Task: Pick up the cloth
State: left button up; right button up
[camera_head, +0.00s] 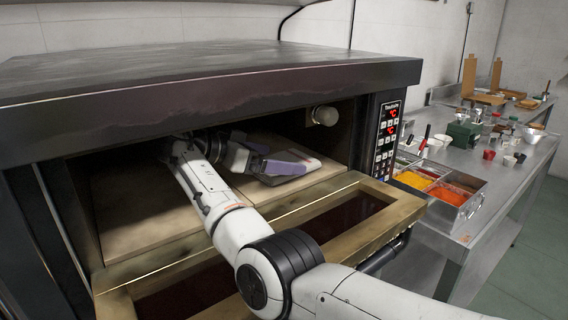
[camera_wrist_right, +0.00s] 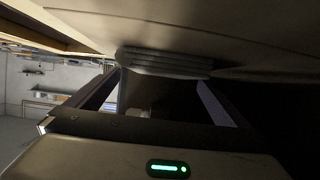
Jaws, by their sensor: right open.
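My right arm reaches into the open oven (camera_head: 130,205). My right gripper (camera_head: 284,162) is low over the pale oven floor, with its dark purple-grey fingers apart. A folded pale cloth (camera_head: 312,163) with a small red mark lies on the oven floor at the fingers, partly hidden by them. In the right wrist view the cloth looks like a grey layered fold (camera_wrist_right: 165,63) between and just beyond the open fingers of the right gripper (camera_wrist_right: 158,95). I cannot tell whether the fingers touch it. My left gripper is not in view.
The oven's thick dark top (camera_head: 220,85) hangs close above the arm. The lowered door (camera_head: 330,205) with glass panes lies in front. A control panel (camera_head: 388,135) and lamp (camera_head: 325,115) are at right. A steel table (camera_head: 485,180) with food trays stands farther right.

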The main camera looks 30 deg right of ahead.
aim_at(302, 155)
jog(key=shift+d, duration=0.6)
jog(key=p+x, duration=0.1)
jog(key=x, duration=0.1)
jog(key=r+x, duration=0.1)
jog(key=x, duration=0.1)
jog(key=shift+w+d+f+p, duration=0.1)
jog(key=shift+d+f+p, duration=0.1)
jog(key=shift+d+p, duration=0.25)
jog(key=shift+d+f, duration=0.15)
jog(key=shift+d, duration=0.05)
jog(key=c, duration=1)
jog(key=shift+r, duration=0.2)
